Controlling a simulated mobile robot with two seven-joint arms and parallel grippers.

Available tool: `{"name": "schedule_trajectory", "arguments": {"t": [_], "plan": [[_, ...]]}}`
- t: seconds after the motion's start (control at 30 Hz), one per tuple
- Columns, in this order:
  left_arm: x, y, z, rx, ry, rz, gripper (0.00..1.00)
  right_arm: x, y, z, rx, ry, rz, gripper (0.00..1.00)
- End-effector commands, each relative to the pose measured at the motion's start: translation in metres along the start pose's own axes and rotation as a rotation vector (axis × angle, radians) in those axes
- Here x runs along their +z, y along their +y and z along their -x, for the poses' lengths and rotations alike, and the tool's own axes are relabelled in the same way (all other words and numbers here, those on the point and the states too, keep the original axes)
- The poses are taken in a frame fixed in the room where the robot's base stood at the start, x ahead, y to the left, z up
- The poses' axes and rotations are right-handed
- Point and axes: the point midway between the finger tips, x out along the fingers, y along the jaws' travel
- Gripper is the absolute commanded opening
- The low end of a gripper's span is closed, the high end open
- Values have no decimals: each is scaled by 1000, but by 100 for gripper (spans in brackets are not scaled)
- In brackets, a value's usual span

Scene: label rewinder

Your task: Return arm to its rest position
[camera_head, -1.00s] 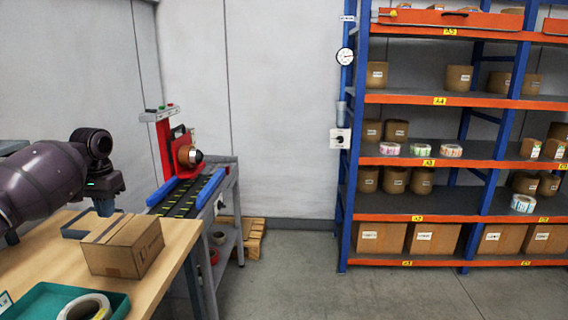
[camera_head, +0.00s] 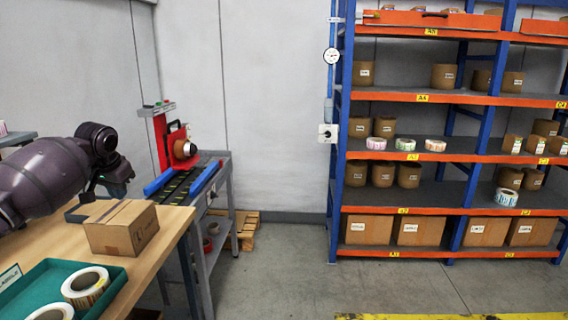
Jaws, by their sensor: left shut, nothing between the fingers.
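My left arm comes in from the left over the wooden table (camera_head: 160,236). Its gripper (camera_head: 118,190) is shut and empty, pointing down just behind the brown cardboard box (camera_head: 122,228). The gripper is small and dark in this view, and its fingertips are partly hidden by the box. My right gripper is not in view.
A green tray (camera_head: 50,275) with label rolls (camera_head: 85,287) sits at the table's front. A blue and orange shelf rack (camera_head: 420,155) with boxes and rolls stands on the right. A wooden pallet (camera_head: 246,230) lies by the wall. The grey floor between is clear.

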Motion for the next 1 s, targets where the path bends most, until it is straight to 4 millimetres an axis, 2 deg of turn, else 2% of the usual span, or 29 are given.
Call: {"name": "schedule_trajectory", "arguments": {"t": [0.1, 0.2, 0.33, 0.43, 0.57, 0.7, 0.8, 1.0], "plan": [[-33, 20, 16, -41, 188, -74, 0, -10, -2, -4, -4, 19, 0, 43], [-50, 43, 16, -63, 333, -141, 0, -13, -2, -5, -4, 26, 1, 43], [-57, 84, 3, -70, 517, -234, 0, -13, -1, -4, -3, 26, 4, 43], [-49, 118, -13, -59, 646, -292, 0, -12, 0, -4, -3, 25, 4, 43], [-25, 158, -34, -33, 786, -341, 0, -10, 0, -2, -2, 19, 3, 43], [10, 191, -55, -2, 905, -361, 0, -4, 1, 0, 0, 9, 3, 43], [40, 210, -67, 17, 970, -356, 0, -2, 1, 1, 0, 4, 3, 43], [105, 234, -87, 39, 1059, -314, 0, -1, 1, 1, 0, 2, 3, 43]]}}
